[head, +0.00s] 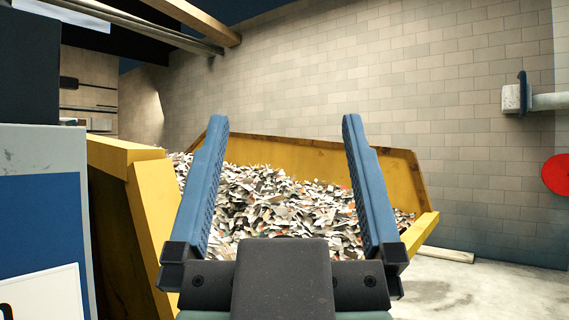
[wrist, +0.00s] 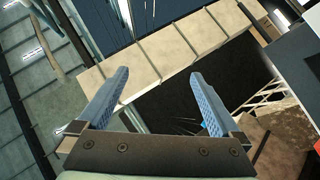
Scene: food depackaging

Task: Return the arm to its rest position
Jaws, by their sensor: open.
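My gripper (head: 281,135) is open, with its two blue ridged fingers spread wide and nothing between them. In the head view it stands in front of a yellow skip filled with shredded scraps, and the fingers overlap the heap in the picture. I cannot tell how far it is from the heap. In the wrist view my gripper (wrist: 160,95) is also open and empty. That view is tilted and shows beams and dark structure beyond the fingers.
The yellow skip (head: 148,215) holds a heap of paper-like scraps (head: 285,205). A grey and blue cabinet (head: 45,150) stands close at the left. A block wall (head: 330,80) closes the back. A pipe (head: 548,101) and red disc (head: 557,174) are at the right.

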